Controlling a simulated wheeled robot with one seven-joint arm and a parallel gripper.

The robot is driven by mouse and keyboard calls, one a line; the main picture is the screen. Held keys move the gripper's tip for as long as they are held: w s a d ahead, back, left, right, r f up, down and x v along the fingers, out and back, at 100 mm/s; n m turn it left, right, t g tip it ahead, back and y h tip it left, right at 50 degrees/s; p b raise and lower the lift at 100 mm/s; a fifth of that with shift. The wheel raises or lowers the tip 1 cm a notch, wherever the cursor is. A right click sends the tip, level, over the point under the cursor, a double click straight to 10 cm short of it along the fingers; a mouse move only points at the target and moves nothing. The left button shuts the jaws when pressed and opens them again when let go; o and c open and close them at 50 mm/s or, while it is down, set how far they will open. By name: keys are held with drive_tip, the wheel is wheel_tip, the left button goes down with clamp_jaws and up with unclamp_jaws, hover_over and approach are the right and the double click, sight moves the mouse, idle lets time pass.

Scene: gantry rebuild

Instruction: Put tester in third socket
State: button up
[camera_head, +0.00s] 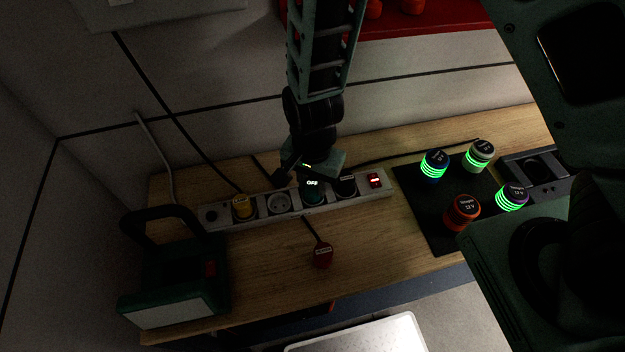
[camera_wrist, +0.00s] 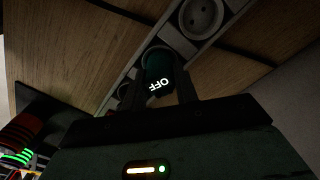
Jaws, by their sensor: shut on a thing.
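The tester (camera_head: 312,192) is a dark teal cylinder with a lit "OFF" on its top. It stands over the third socket from the left of the grey power strip (camera_head: 222,223), between an empty round socket (camera_head: 279,203) and a black plug (camera_head: 345,187). My gripper (camera_head: 311,181) reaches down from above and is shut on the tester. In the wrist view the tester (camera_wrist: 157,66) sits between my fingers (camera_wrist: 161,84), in line with the strip. The empty socket (camera_wrist: 203,15) shows beside it. The tester's lower end is hidden, so I cannot tell how deep it sits.
A red lit switch (camera_head: 375,180) is at the strip's right end. A red-headed cable plug (camera_head: 323,255) lies in front. A green box (camera_head: 178,262) stands left; a dark mat (camera_head: 425,215) with several lit cylinders lies right.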

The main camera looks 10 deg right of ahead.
sight(312, 182)
drive_tip(key=shift+f+b, duration=0.45)
drive_tip(key=shift+f, duration=0.15)
drive_tip(key=o, duration=0.8)
drive_tip(key=shift+r, duration=0.1)
wheel_tip(312, 182, up, 11)
drive_tip(key=p, duration=1)
